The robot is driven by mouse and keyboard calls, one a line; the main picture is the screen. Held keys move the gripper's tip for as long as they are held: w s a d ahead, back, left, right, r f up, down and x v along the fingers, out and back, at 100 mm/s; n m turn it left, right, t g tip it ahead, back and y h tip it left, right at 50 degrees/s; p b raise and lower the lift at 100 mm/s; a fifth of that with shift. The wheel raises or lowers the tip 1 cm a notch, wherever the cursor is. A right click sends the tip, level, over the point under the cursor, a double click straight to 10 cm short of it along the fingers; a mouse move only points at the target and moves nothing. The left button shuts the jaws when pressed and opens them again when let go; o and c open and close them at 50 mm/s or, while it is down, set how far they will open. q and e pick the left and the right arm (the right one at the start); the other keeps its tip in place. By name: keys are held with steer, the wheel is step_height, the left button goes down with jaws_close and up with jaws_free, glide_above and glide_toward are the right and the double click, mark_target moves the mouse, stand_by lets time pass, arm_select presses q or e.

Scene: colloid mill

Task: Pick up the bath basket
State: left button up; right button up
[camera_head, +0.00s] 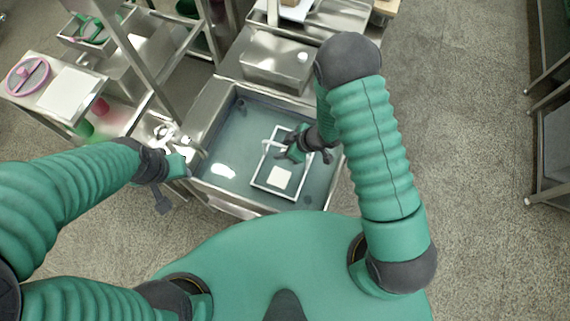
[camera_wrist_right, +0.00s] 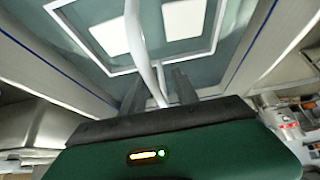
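The bath basket (camera_head: 257,183) is a white rectangular frame with a thin upright handle, and it sits in the water-filled metal basin (camera_head: 213,118). My right gripper (camera_head: 287,150) is over the basket at its handle. In the right wrist view, the white handle (camera_wrist_right: 140,48) runs down between the two dark fingers of my right gripper (camera_wrist_right: 158,82), which stand apart with visible gaps beside it. The basket's rim (camera_wrist_right: 230,68) shows beyond them. My left gripper (camera_head: 176,165) is by the basin's left edge, away from the basket; its finger opening is unclear.
A metal box (camera_head: 278,60) adjoins the basin's far side. A side table (camera_head: 52,88) with a pink-rimmed round item (camera_head: 28,76) stands at the left, beside metal frame posts. Metal shelving (camera_head: 548,110) is at the far right. The floor between it and the basin is clear.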

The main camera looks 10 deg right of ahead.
steer(key=shift+w+a+f, duration=0.2)
steer(key=shift+w+f, duration=0.25)
steer(key=shift+f, duration=0.3)
steer(key=shift+s+d+r, duration=0.1)
steer(key=c, duration=0.3)
jaws_close()
stand_by(0.5)
